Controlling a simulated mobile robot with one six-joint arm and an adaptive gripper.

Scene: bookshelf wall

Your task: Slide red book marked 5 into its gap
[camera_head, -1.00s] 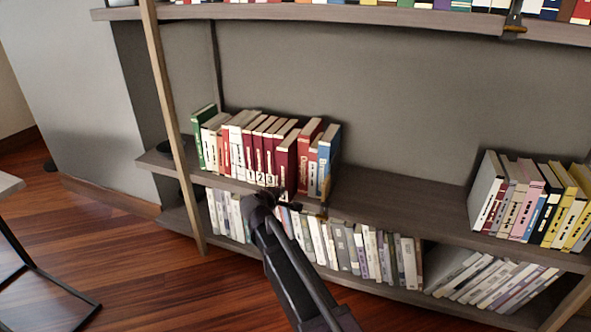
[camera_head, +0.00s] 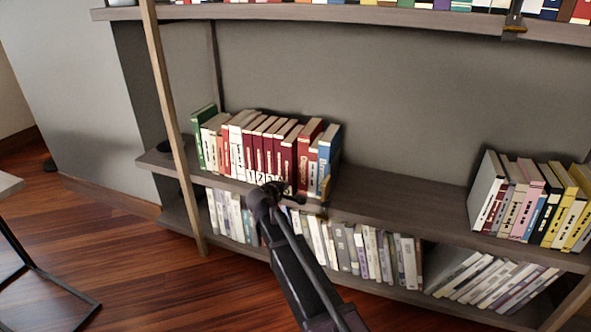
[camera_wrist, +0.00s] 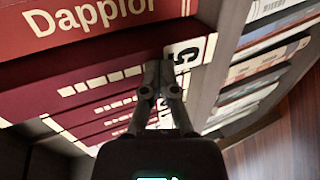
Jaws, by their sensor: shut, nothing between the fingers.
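The dark red book marked 5 (camera_head: 288,152) stands upright in the row on the middle shelf, between other dark red books and a red one. Its spine looks roughly in line with its neighbours in the head view. In the wrist view the book (camera_wrist: 110,68) shows its white label with the 5 near the fingertips. My gripper (camera_wrist: 160,75) is shut and empty, with its tips at the spine beside the label. I cannot tell if they touch it. In the head view my gripper (camera_head: 284,187) hides the book's lower end.
The middle shelf (camera_head: 400,195) is bare up to the pink and yellow books (camera_head: 530,195). More books (camera_head: 370,250) fill the shelf below. A wooden post (camera_head: 170,120) stands at the left.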

